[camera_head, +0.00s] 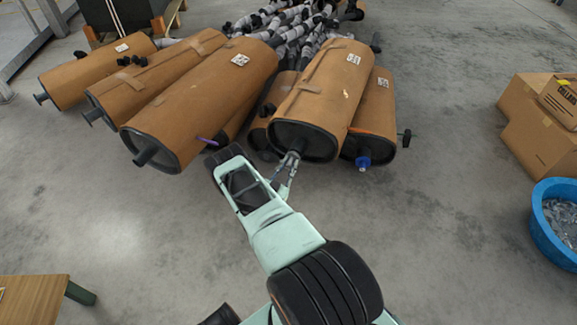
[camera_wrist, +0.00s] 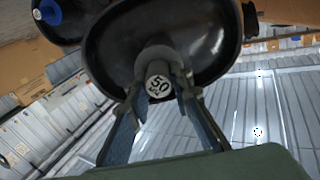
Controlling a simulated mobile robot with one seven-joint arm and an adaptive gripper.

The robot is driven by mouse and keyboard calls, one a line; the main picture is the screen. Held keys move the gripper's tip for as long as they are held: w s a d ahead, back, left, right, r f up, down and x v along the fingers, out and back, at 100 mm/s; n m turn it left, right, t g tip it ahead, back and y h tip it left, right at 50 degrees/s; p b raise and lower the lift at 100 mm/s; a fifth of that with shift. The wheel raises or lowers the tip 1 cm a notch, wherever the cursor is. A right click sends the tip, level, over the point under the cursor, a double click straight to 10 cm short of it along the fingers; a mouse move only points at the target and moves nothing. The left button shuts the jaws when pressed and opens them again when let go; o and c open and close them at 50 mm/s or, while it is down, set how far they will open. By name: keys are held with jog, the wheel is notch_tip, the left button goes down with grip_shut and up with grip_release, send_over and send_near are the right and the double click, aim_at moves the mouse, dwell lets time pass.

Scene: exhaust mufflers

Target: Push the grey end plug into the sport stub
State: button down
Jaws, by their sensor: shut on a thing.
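A large brown-wrapped muffler (camera_head: 320,92) with a dark end cap lies in the middle of the group, its end towards me. My gripper (camera_head: 291,160) is at this end cap. In the wrist view my gripper (camera_wrist: 160,88) is shut on the grey end plug (camera_wrist: 158,84), whose round face bears the number 50. The plug lines up with the stub (camera_wrist: 157,56) in the dark end cap (camera_wrist: 110,45). The plug's far end is hidden, so I cannot tell how deep it sits. I cannot read which muffler is the sport one.
Brown mufflers (camera_head: 200,105) lie close on the left, with open room below them. A right-hand muffler (camera_head: 375,112) carries a blue plug (camera_head: 363,161). Cardboard boxes (camera_head: 535,140) and a blue tub (camera_head: 545,235) stand at right. A wooden table (camera_head: 35,295) is at lower left.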

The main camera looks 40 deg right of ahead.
jog(key=shift+x, duration=1)
jog(key=c, duration=1.7)
grip_release()
jog(key=shift+o, duration=0.2)
jog(key=shift+a, duration=0.1)
jog(key=v, duration=1.2)
